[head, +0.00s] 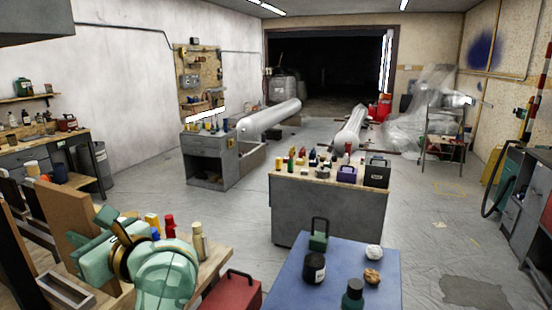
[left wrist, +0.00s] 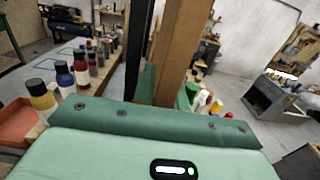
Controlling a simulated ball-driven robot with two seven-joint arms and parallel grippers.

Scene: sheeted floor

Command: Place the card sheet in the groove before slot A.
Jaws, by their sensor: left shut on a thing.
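A tall brown flat sheet (head: 78,217), which looks like the card sheet, stands upright at the lower left of the head view. In the left wrist view the brown sheet (left wrist: 176,50) rises beyond my wrist, beside a dark upright panel. My left gripper (head: 103,219) is at the brown sheet's right side and appears shut on it. The fingertips are largely hidden, and a green part (left wrist: 148,80) shows against the sheet's base. A grey rectangular frame with a long recess (head: 66,291) lies below the sheet; I cannot tell whether it is the groove. No slot A label is readable. My right gripper is out of view.
Dark upright panels (head: 17,245) stand left of the sheet. Small bottles (head: 198,241) stand on the wooden bench right of my arm. A red box (head: 232,292) and a blue-topped table (head: 338,257) are farther right. Open floor lies beyond.

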